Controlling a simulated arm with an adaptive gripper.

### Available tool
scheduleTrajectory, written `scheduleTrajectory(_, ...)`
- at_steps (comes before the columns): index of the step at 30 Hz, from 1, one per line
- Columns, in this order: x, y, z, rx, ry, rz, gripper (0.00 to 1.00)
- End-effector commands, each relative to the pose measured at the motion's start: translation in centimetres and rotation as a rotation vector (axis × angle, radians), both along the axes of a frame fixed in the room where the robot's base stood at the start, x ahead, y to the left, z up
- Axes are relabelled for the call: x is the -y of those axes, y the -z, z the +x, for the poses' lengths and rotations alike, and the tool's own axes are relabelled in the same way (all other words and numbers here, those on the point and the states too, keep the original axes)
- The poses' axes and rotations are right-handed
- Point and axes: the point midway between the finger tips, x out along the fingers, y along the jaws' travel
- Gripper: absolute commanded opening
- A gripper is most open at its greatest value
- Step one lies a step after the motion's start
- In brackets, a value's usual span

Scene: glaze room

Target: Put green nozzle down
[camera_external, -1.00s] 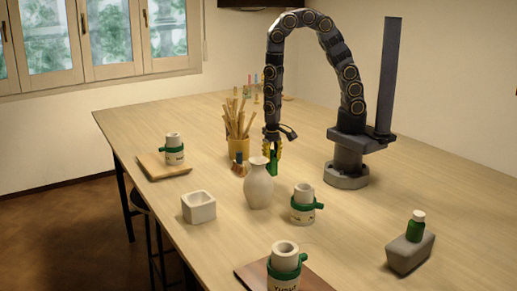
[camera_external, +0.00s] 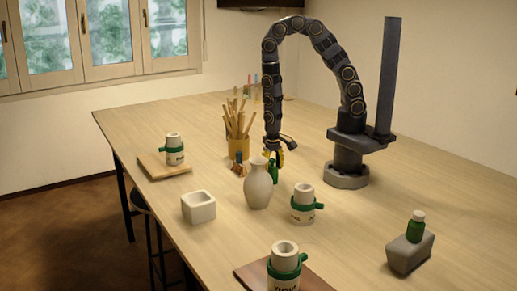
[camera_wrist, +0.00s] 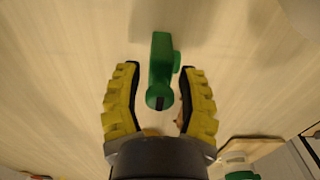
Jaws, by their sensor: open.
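The green nozzle (camera_wrist: 160,66) sits between my gripper's (camera_wrist: 160,74) two yellow-and-black fingers in the wrist view. The fingers are spread, with gaps on both sides of the nozzle. In the external view my gripper (camera_external: 273,158) points down just behind the pale vase (camera_external: 258,186). The nozzle shows there as a green piece (camera_external: 274,174) at the fingertips. The vase hides part of it, so I cannot see clearly how its foot meets the table.
A pot of wooden tools (camera_external: 238,150) stands left of my gripper. A white jar with a green band (camera_external: 302,208) is right of the vase. A white square bowl (camera_external: 198,207) is at front left. A green bottle stands on a grey block (camera_external: 411,254) at right.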

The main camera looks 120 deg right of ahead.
Motion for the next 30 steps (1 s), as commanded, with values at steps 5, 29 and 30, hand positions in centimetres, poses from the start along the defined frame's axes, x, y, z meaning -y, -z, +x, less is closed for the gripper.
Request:
scheduleTrajectory(5,0.0,-0.7,0.1,0.003,-0.001,0.001,0.38)
scheduleTrajectory(29,0.0,-11.8,0.1,0.004,0.0,-0.003,0.38)
scheduleTrajectory(30,-0.1,-12.0,0.1,0.002,-0.001,-0.001,0.38)
